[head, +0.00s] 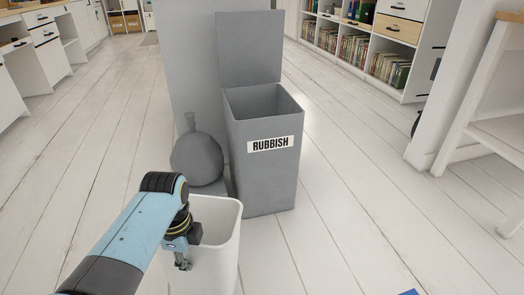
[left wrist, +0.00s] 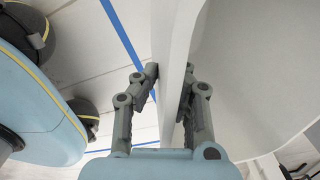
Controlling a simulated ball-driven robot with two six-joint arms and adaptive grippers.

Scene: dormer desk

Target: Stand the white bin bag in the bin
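The tall grey bin (head: 265,175), labelled RUBBISH, stands on the floor with its lid (head: 249,47) raised; its deep inside is hidden. A tied bag (head: 197,162), grey rather than white here, sits upright outside it on the left, its neck up. A white open-topped container (head: 217,262) stands in front, its lower part cut off by the frame. My left gripper (head: 183,264) is at its near left rim. In the left wrist view, the left gripper's fingers (left wrist: 171,76) are closed on either side of the container's white wall (left wrist: 175,35). My right gripper is not in view.
A grey panel (head: 190,60) rises behind the bag. Bookshelves (head: 365,50) stand at the back right and a white table or bench (head: 490,120) at the right. White drawers (head: 45,45) line the left. The plank floor right of the bin is clear.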

